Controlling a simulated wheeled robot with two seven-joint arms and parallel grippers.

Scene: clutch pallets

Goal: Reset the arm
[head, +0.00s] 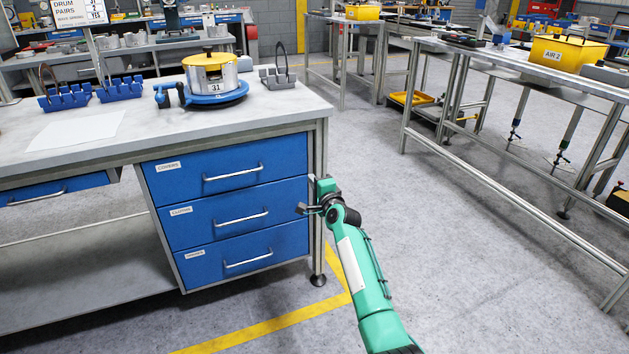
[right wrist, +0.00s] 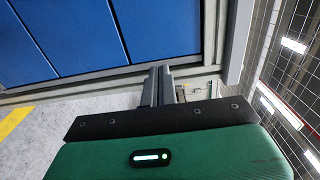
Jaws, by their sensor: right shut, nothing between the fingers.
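My right arm is green and reaches up from the bottom of the head view. Its gripper (head: 303,209) is beside the right end of the blue drawer unit (head: 230,213), in front of the bench leg. In the right wrist view the two grey fingers (right wrist: 158,88) lie close together, shut and empty, with the blue drawer fronts (right wrist: 70,30) beyond them. I cannot tell from these views whether the fingers touch the unit. My left gripper is not in view.
The workbench top (head: 290,108) holds a gold-lidded drum (head: 210,75) on a blue base, blue racks (head: 65,98) and a grey rack (head: 277,78). All three drawers look closed. Open floor (head: 430,250) lies to the right, before a metal-framed table (head: 490,55).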

